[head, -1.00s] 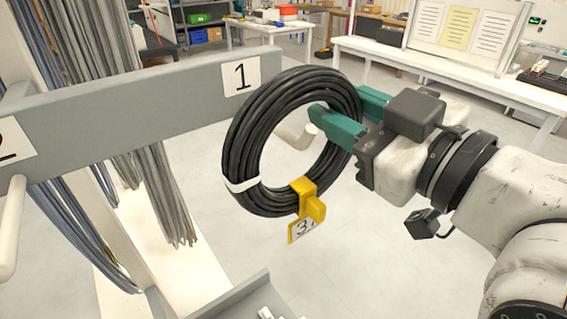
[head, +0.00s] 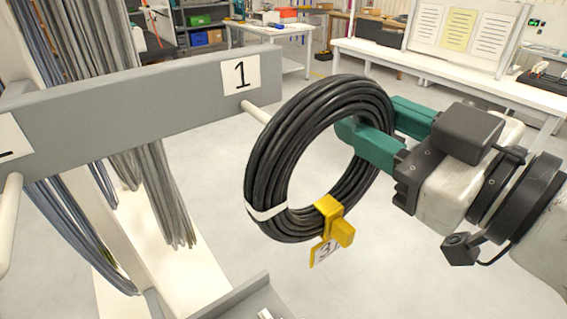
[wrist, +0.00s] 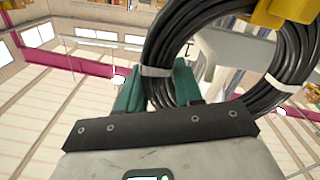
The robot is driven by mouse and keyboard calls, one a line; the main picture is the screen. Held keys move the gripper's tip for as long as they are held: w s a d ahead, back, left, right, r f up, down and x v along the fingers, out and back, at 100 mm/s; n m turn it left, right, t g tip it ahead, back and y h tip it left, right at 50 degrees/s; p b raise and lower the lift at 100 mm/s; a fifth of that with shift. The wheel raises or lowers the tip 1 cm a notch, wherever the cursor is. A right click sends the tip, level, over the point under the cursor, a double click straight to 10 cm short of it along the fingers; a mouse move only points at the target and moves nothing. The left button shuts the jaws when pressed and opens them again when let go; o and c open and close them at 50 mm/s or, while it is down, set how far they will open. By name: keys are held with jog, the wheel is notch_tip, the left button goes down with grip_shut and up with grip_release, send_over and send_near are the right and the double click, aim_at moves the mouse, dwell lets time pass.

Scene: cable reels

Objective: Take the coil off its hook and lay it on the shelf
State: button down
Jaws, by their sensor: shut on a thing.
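The black cable coil (head: 270,165) hangs upright in the air, with a white tie at its lower left. A yellow clip (head: 329,212) with a white number tag is on its lower right edge. My gripper (head: 368,117) is shut on the coil's upper right side, one teal finger on each side of the bundle. The pale hook (head: 256,113) sticks out of the grey rail below label 1. Its tip is hidden behind the coil's left rim, and none of it shows in the opening. The coil (wrist: 163,45) also fills the upper middle of the wrist view.
The grey rail (head: 130,105) runs along the left, with another pale peg (head: 10,220) and hanging grey cables. A grey ledge (head: 225,305), perhaps the shelf, is low in front. Open floor lies beneath the coil; white benches stand behind.

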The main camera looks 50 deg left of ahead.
jog(key=shift+d, duration=0.3)
jog(key=shift+d, duration=0.1)
jog(key=d+b, duration=0.1)
jog(key=d, duration=0.6)
jog(key=shift+s+d, duration=0.15)
jog(key=shift+s, duration=0.2)
dwell(0.5)
jog(key=shift+r, duration=0.15)
jog(key=h+p, duration=0.2)
jog(key=p, duration=0.1)
jog(key=d+h+p, duration=0.1)
jog(key=h+p, duration=0.1)
jog(key=p, duration=0.1)
jog(key=d+h+p, duration=0.1)
jog(key=h+p, duration=0.1)
jog(key=p, duration=0.1)
dwell(0.3)
